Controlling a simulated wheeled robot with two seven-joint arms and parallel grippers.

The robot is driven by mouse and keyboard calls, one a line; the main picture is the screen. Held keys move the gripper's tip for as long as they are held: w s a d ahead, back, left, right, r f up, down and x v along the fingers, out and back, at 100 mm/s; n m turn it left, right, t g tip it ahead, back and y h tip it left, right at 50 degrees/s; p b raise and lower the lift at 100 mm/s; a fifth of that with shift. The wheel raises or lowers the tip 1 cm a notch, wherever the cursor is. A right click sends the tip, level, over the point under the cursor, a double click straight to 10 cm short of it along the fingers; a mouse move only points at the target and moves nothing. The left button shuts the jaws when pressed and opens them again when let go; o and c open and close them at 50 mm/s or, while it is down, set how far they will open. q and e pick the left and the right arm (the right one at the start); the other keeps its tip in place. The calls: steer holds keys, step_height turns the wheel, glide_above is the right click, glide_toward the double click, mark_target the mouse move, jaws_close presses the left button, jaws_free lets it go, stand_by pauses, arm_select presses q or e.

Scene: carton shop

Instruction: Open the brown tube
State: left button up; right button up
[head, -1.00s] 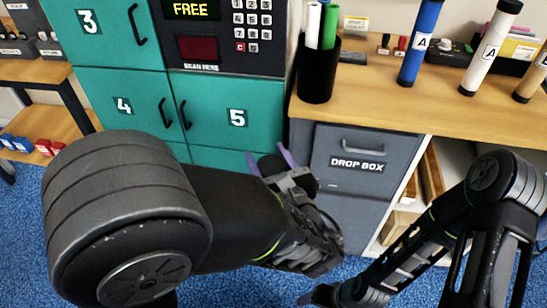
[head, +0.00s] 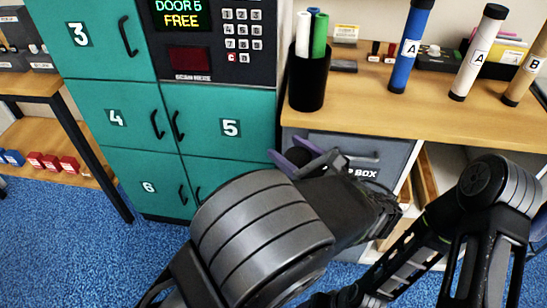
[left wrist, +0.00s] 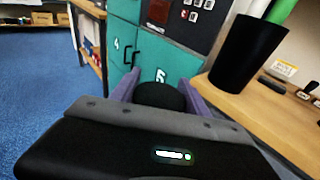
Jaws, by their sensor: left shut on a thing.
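The brown tube (head: 527,70) with a B label stands upright on the wooden counter at the right edge of the head view. Its top is cut off by the frame, so I cannot see whether it has a cap. My left gripper (head: 296,156), with purple fingers, is in front of the grey drop box cabinet, well left of the tube. It is shut on a black round cap-like thing, which shows between the fingers in the left wrist view (left wrist: 160,96). My right arm comes in from the right; its fingers are not visible.
A blue tube (head: 411,50) and a white tube (head: 478,55), both labelled A, stand beside the brown one. A black cup (head: 309,80) holds rolls. Teal lockers (head: 230,105) with a keypad stand left; the display reads DOOR 5 FREE. The counter's front strip (head: 400,115) is clear.

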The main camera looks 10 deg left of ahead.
arm_select(q)
steer(key=w+d, duration=0.1)
steer(key=w+d+n+g+y, duration=0.1)
steer(key=d, duration=0.1)
steer(key=shift+w+n+g+y, duration=0.25)
steer(key=shift+n+g+y, duration=0.05)
stand_by(0.4)
steer(key=s+a+f, duration=0.3)
steer(key=a+f, duration=0.3)
steer(key=a, duration=0.4)
steer(key=s+a+f, duration=0.3)
steer(key=a+f, duration=0.3)
steer(key=a, duration=0.4)
